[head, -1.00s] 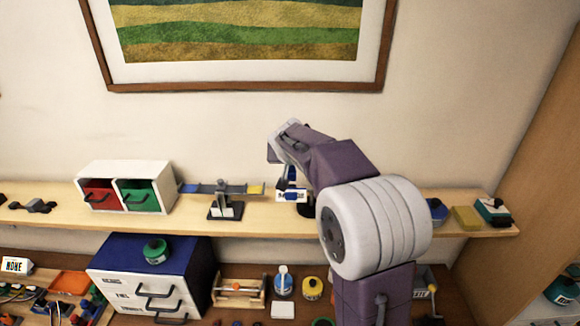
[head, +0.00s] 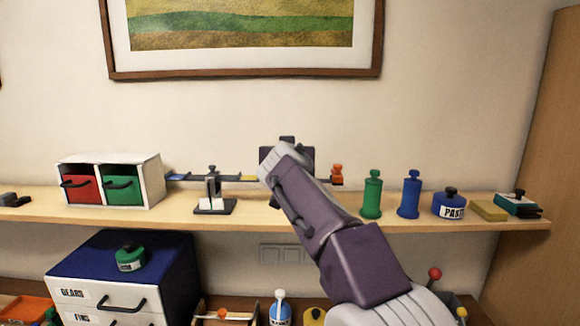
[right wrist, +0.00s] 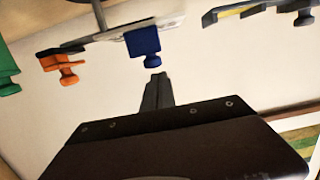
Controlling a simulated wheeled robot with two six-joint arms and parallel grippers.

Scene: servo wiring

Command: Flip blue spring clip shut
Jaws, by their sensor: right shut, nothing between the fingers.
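In the right wrist view a blue clip (right wrist: 145,42) with a knob sits on a pale plate (right wrist: 178,22). An orange clip (right wrist: 62,64) is on the same plate, further left. My right gripper (right wrist: 158,80) is shut and empty. Its fingertips appear close to the blue clip's knob; I cannot tell whether they touch. In the head view the orange clip (head: 337,175) shows just right of my right wrist, which hides the blue clip and the fingers. I cannot tell whether the blue clip is open or shut. My left gripper is not in view.
On the shelf (head: 120,212) stand a white two-drawer box (head: 148,175), a balance-like stand (head: 213,195), a green bottle (head: 372,195), a blue bottle (head: 409,195) and a paste jar (head: 450,205). A blue-topped drawer cabinet (head: 90,262) stands below.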

